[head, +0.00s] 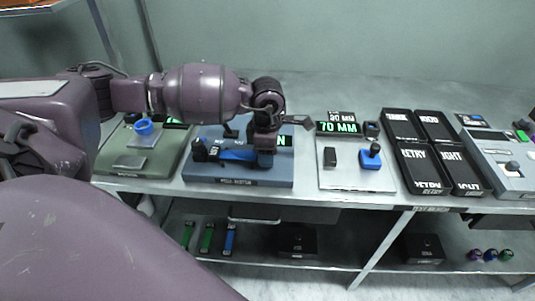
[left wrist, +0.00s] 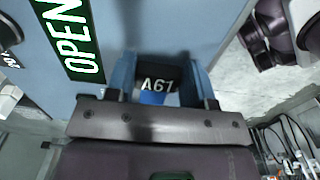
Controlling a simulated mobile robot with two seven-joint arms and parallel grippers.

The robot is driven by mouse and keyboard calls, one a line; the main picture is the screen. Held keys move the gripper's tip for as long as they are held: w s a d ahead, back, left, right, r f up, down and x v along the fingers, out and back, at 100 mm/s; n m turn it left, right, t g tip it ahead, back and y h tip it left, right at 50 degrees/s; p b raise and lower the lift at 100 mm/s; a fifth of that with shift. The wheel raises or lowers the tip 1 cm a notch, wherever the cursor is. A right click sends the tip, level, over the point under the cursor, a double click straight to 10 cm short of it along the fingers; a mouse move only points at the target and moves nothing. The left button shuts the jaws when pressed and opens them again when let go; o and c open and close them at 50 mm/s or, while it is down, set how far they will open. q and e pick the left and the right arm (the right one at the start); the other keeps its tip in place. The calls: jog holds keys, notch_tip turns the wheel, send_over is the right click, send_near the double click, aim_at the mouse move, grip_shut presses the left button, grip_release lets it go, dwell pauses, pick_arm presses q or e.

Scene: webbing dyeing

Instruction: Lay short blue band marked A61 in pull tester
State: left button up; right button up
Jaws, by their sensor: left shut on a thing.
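The pull tester (head: 240,178) is a blue-grey bench device with dark clamp parts and a green-lit display. In the left wrist view its display (left wrist: 70,40) reads OPEN. The short blue band (head: 238,155) shows low over the tester's bed, between a dark knob at its left and my left gripper (head: 265,152). In the left wrist view a black tag marked A61 (left wrist: 158,80) sits between the fingers, with a bit of blue band (left wrist: 152,97) below it. My left gripper is shut on the band. I cannot tell whether the band touches the bed. My right gripper is not in view.
A green device (head: 140,160) with a blue ring stands left of the tester. A pale device (head: 355,178) with a 70 MM display and blue block is to the right, then several black labelled trays (head: 425,165). Green and blue bands (head: 208,238) lie on the lower shelf.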

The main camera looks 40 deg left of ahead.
pick_arm(q)
jog(key=shift+f, duration=0.35)
jog(key=shift+f, duration=0.1)
jog(key=o, duration=0.9)
jog(key=shift+o, duration=0.2)
notch_tip(320, 180, up, 12)
jog(key=shift+p, duration=0.4)
jog(key=shift+d, duration=0.1)
